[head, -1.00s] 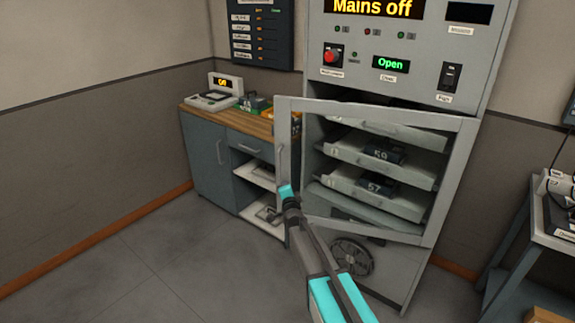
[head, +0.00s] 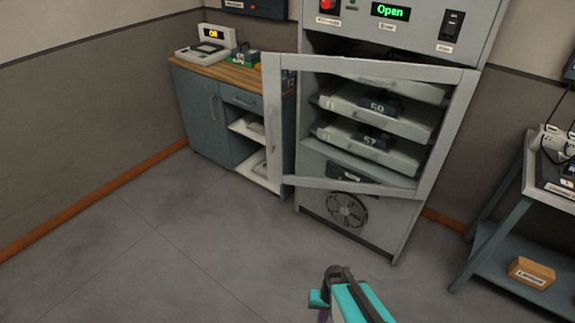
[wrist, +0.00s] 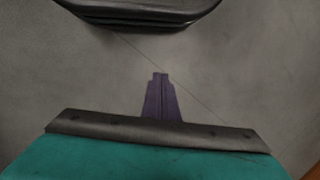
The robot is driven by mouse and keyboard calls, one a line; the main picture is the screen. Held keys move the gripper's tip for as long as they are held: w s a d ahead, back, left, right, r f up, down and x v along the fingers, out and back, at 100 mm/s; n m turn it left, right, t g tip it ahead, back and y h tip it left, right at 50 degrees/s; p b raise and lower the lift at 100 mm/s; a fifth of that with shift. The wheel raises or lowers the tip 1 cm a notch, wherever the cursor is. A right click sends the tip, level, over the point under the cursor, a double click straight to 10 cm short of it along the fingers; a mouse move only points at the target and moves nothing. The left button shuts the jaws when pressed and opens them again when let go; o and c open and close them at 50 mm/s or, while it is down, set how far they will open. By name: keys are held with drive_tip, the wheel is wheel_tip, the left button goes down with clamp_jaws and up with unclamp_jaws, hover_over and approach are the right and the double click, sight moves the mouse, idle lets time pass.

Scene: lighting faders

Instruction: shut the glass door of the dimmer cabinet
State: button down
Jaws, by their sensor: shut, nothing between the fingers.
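The dimmer cabinet (head: 400,225) stands at the back, right of centre in the head view. Its glass door (head: 345,185) has a grey frame and is ajar. The door's left side, with the handle (head: 271,129), stands out from the cabinet front, and its right side meets the cabinet. Shelves show through the glass. The green display (head: 390,11) reads "Open". My gripper (wrist: 159,77) is shut and empty in the wrist view, over bare floor. In the head view my wrist is low at the bottom centre, apart from the door; the fingertips are not clear there.
A wooden-topped side cabinet (head: 209,120) stands left of the dimmer cabinet, close to the door's free edge. A grey trolley (head: 500,250) with a cardboard box (head: 531,272) stands at the right. The floor (head: 190,245) in front is clear.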

drive_tip(key=s+d+n+g+h, duration=0.1)
drive_tip(key=s+d+g, duration=0.2)
drive_tip(key=s, duration=0.8)
drive_tip(key=shift+s+d+r, duration=0.2)
drive_tip(key=shift+d+r, duration=0.25)
drive_tip(key=shift+d, duration=0.25)
